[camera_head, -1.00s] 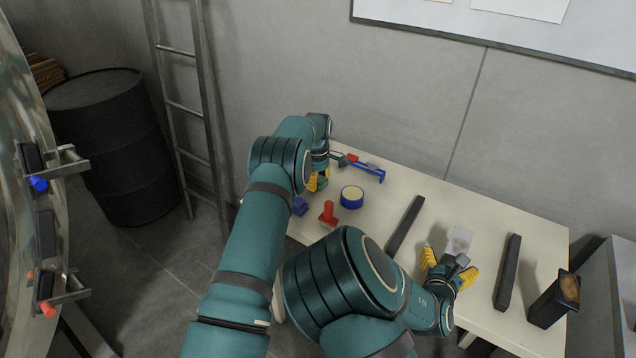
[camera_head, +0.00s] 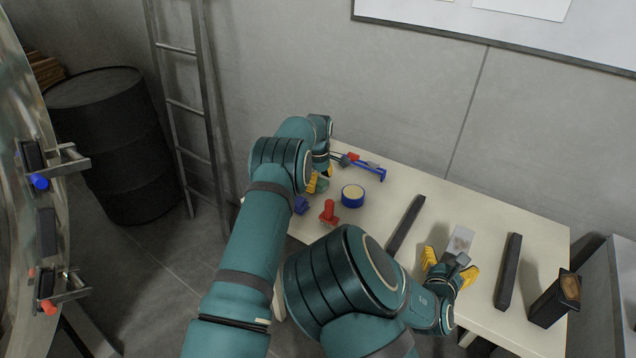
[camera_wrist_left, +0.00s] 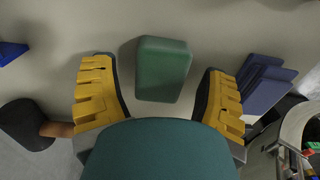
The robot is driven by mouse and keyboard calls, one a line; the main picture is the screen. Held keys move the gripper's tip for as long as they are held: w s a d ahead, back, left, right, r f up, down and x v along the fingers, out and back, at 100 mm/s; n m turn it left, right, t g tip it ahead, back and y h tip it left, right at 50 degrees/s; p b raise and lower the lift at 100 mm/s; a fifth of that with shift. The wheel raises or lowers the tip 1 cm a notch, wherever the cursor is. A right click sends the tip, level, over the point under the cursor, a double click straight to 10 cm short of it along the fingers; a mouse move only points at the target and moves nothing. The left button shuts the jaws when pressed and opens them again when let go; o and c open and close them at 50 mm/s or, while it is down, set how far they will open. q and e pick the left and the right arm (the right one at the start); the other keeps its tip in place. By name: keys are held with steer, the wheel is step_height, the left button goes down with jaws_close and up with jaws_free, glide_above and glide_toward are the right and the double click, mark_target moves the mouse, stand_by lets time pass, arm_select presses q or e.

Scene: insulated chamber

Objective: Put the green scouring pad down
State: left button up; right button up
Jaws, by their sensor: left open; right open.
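The green scouring pad (camera_head: 322,186) is at the left end of the cream table (camera_head: 508,232). It looks like a rounded green block in the left wrist view (camera_wrist_left: 163,69). There it lies on the table surface between the spread yellow fingers of my left gripper (camera_wrist_left: 160,66), with a gap on both sides. In the head view my left gripper (camera_head: 321,178) is partly hidden by its own arm. My right gripper (camera_head: 450,268) is open and empty at the table's front edge, in front of a small greyish flat sheet (camera_head: 460,239).
Near the pad are a blue-rimmed tape roll (camera_head: 352,196), a red knobbed object (camera_head: 328,212), a small blue object (camera_head: 301,205) and a blue-and-red tool (camera_head: 368,167). Dark bars (camera_head: 406,224) (camera_head: 508,272) and a black box (camera_head: 555,299) lie further right.

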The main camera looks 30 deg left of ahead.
arm_select(q)
step_height(320, 180, up, 12)
steer(key=shift+f, duration=0.15)
stand_by(0.4)
steer(key=shift+o, duration=0.9)
glide_above(320, 182)
step_height(320, 182, down, 6)
steer(key=shift+a+f, duration=0.1)
steer(key=shift+f, duration=0.1)
steer(key=shift+w+d+f, duration=0.1)
steer(key=shift+d+f, duration=0.05)
steer(key=shift+f, duration=1.35)
steer(key=shift+w+d+f, duration=0.1)
steer(key=shift+d+f, duration=0.05)
steer(key=shift+f, duration=1.3)
steer(key=c, duration=1.1)
steer(key=shift+c, duration=0.2)
